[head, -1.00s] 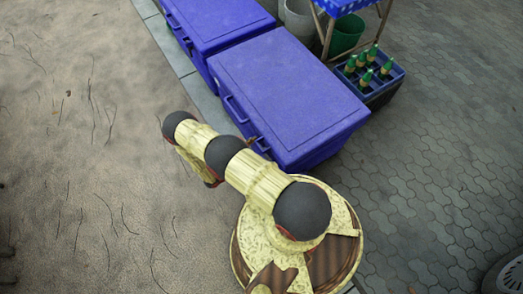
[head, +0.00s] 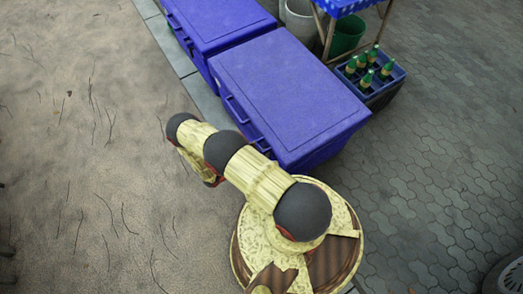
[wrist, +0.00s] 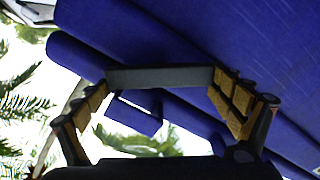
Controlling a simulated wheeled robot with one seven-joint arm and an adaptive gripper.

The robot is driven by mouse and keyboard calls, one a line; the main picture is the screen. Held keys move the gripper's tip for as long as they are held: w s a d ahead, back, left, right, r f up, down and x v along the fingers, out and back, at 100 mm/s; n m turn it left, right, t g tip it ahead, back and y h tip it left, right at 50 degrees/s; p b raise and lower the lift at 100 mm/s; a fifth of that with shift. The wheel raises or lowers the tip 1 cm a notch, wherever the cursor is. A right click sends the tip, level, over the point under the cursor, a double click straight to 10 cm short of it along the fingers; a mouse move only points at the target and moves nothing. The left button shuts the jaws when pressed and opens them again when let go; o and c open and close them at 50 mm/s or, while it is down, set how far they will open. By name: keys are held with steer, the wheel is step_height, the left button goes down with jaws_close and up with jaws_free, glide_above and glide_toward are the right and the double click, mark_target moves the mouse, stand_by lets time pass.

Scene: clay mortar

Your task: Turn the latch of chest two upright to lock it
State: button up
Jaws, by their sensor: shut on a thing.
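Two blue chests stand in a row in the head view: the nearer chest (head: 290,85) beside my arm, and a farther chest (head: 215,22). I cannot read which one is chest two. My arm reaches along the nearer chest's handle side, and its end is hidden in the head view. In the wrist view my gripper (wrist: 160,80) has its two fingers on either side of a dark grey bar (wrist: 160,77), shut on it. The bar looks like the latch and lies nearly level in that picture, close against the blue chest side (wrist: 230,40).
A crate of green-topped bottles (head: 385,82) and a green bucket (head: 347,36) stand behind the nearer chest. A stand with a blue top (head: 340,5) is above them. Open sandy ground (head: 80,150) lies left, and paving (head: 430,170) lies right.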

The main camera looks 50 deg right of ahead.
steer(key=n, duration=0.5)
steer(key=shift+w+f+n, duration=0.15)
steer(key=shift+f+n, duration=0.1)
steer(key=shift+n, duration=0.05)
steer(key=n, duration=0.5)
steer(key=shift+w+f, duration=0.1)
steer(key=shift+f, duration=0.15)
steer(key=o, duration=0.8)
steer(key=shift+o, duration=0.2)
steer(key=v, duration=1.2)
